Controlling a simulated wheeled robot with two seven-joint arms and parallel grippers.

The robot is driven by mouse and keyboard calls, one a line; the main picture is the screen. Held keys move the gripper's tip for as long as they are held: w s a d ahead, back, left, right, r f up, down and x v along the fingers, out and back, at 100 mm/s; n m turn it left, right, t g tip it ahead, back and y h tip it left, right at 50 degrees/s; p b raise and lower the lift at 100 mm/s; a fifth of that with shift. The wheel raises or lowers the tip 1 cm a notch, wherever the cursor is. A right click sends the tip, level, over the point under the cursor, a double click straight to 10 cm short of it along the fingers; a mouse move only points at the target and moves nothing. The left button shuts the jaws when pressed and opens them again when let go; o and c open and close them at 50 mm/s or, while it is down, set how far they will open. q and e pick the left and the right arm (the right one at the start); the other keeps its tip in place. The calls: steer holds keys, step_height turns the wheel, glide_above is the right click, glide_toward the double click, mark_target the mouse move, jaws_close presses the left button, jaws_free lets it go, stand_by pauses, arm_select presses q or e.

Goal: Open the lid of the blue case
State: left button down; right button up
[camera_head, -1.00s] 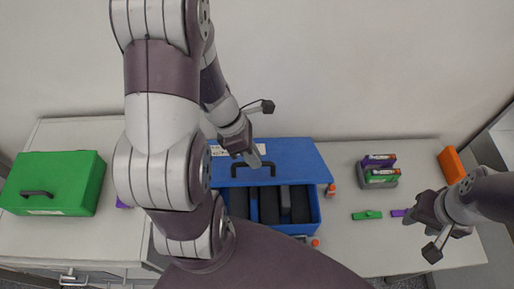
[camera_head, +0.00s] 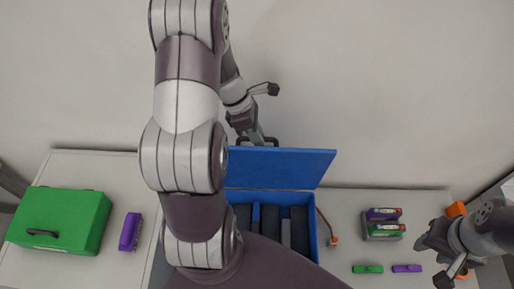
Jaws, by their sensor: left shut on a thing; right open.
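The blue case (camera_head: 312,222) stands on the table near the middle, its inside showing dark slots. Its lid (camera_head: 290,167) is raised steeply at the back, with its inner face towards me. My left gripper (camera_head: 262,141) is behind the lid's top edge, shut on the dark lid handle (camera_head: 271,140), which is partly hidden. My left arm covers the case's left side. My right gripper (camera_head: 436,262) is open and empty at the right, apart from the case.
A closed green case (camera_head: 75,208) and a purple block (camera_head: 130,232) are at left. Right of the blue case are a grey holder (camera_head: 377,232) with coloured packs, a small green piece (camera_head: 367,269), a purple piece (camera_head: 406,268) and an orange item (camera_head: 455,209). A wall stands behind.

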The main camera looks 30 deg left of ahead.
arm_select(q)
steer(key=shift+s+f, duration=0.1)
steer(key=shift+f, duration=0.65)
arm_select(e)
steer(key=shift+f, duration=0.25)
arm_select(q)
steer(key=c, duration=1.1)
jaws_free()
steer(key=shift+f, duration=0.1)
steer(key=shift+w+a+v, duration=0.1)
steer(key=shift+w+v, duration=0.15)
steer(key=shift+v, duration=1.1)
steer(key=shift+w+a+v, duration=0.1)
steer(key=shift+w+v, duration=0.2)
steer(key=shift+v, duration=1.05)
steer(key=shift+w+a+v, duration=0.1)
steer(key=shift+w+v, duration=0.15)
steer(key=shift+v, duration=1.1)
arm_select(e)
steer(key=shift+w+a+r, duration=0.15)
steer(key=shift+w+a, duration=0.15)
steer(key=shift+w, duration=0.25)
steer(key=shift+s, duration=0.1)
